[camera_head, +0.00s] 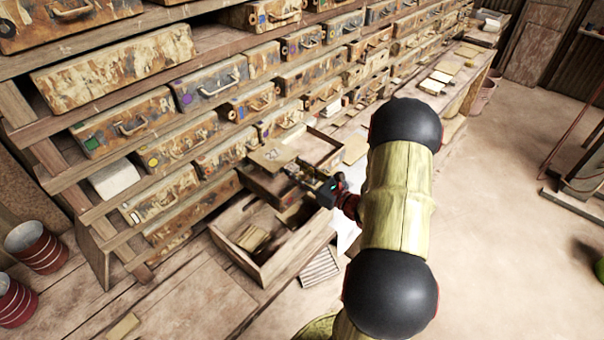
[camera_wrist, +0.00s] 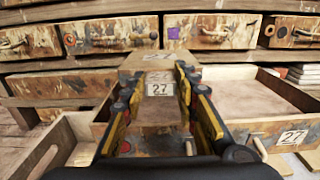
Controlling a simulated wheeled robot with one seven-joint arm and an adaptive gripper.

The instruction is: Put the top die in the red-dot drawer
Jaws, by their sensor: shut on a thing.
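My gripper (camera_wrist: 158,100) is shut on a tan, worn block, which I take to be the die (camera_wrist: 159,62). A label reading 27 shows on its near face between the fingers. In the head view my gripper (camera_head: 308,180) reaches left, with the die (camera_head: 271,154) at its tip over a pulled-out drawer (camera_head: 318,165). That drawer shows on the right of the wrist view (camera_wrist: 262,130), also labelled 27. I cannot tell whether the die touches it.
Closed drawers with coloured dots, such as one with a purple dot (camera_head: 212,83) and one with a green dot (camera_head: 125,121), fill the rack. An open wooden box (camera_head: 285,262) holding pieces stands below the pulled-out drawer. Red cans (camera_head: 38,248) stand at left. Floor at right is mostly clear.

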